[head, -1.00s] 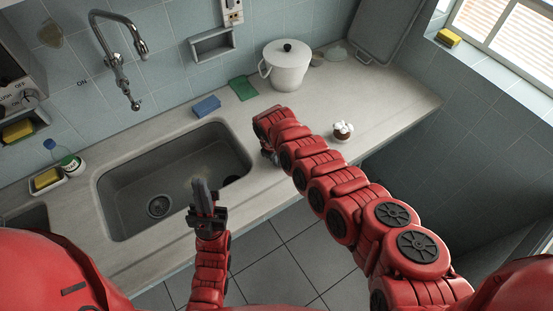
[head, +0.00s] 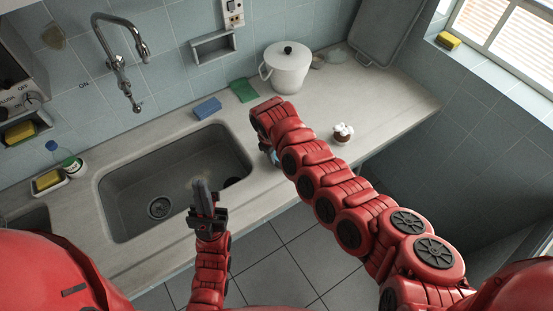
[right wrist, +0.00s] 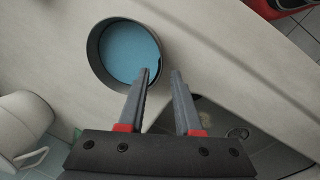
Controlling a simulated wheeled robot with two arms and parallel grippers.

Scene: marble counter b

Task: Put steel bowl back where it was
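The steel bowl (right wrist: 96,70) stands on the counter in the right wrist view. It is round with a grey wall, and its inside looks blue. My right gripper (right wrist: 161,72) is open, with its fingertips apart at the bowl's near right rim. The left finger overlaps the bowl's opening and the right finger is outside it. I cannot tell whether they touch the rim. In the head view my right arm hides most of this spot; a small bluish patch shows beside its end. My left gripper (head: 202,192) is over the sink's front edge, seen edge-on, with nothing visible in it.
The sink (head: 150,195) lies left of my right arm. A white lidded pot (head: 287,70), a green cloth (head: 243,91) and a blue sponge (head: 207,108) are at the back. A small brown pot with white tops (head: 343,133) stands to the right. The counter around it is clear.

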